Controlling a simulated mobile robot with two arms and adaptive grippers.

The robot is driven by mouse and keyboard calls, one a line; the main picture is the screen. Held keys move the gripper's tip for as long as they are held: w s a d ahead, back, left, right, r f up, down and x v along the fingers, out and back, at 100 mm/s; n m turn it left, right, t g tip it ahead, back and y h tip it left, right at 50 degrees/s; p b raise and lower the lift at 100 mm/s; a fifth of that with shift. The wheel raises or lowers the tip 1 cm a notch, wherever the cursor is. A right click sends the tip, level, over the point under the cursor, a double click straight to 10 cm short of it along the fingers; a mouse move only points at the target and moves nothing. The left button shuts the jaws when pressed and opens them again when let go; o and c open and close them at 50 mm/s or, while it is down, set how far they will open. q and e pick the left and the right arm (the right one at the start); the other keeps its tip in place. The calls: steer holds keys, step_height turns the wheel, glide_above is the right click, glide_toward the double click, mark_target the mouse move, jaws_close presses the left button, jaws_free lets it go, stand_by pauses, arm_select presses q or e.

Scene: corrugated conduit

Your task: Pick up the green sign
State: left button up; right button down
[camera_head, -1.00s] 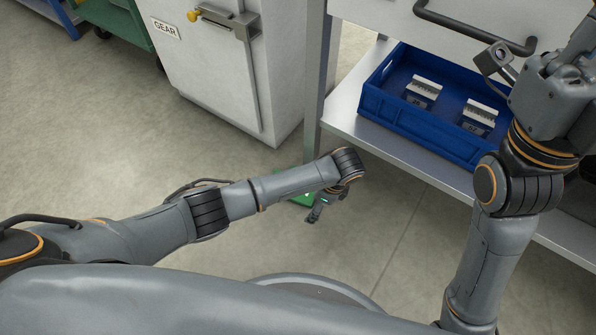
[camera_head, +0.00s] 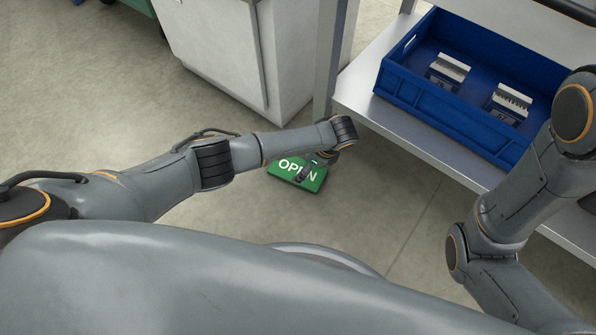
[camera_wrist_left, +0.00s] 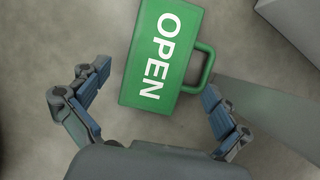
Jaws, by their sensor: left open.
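The green sign (camera_head: 284,171) lies on the floor and reads "OPEN" in white letters. In the head view my left gripper (camera_head: 304,172) is over its right part and hides some of the lettering. In the left wrist view the sign (camera_wrist_left: 160,83) lies ahead, between the two spread fingers, with its loop handle (camera_wrist_left: 203,68) on the right side. My left gripper (camera_wrist_left: 157,98) is open and empty, above the sign; I cannot tell the exact height. My right arm shows at the right of the head view, but its gripper is out of frame.
A blue crate (camera_head: 391,83) with metal parts sits on a grey shelf (camera_head: 436,140) at the right. A white cabinet (camera_head: 215,45) stands behind the left arm. The concrete floor around the sign is clear, with a shelf post (camera_head: 327,65) close behind.

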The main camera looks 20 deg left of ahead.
mark_target(297, 170)
arm_select(q)
steer(key=shift+a+f+b, duration=0.15)
steer(key=shift+f+b, duration=0.15)
steer(key=shift+f, duration=0.1)
steer(key=b+x, duration=0.4)
steer(key=shift+a+f, duration=0.1)
steer(key=shift+f, duration=0.05)
steer(key=c, duration=1.3)
steer(key=shift+r, duration=0.2)
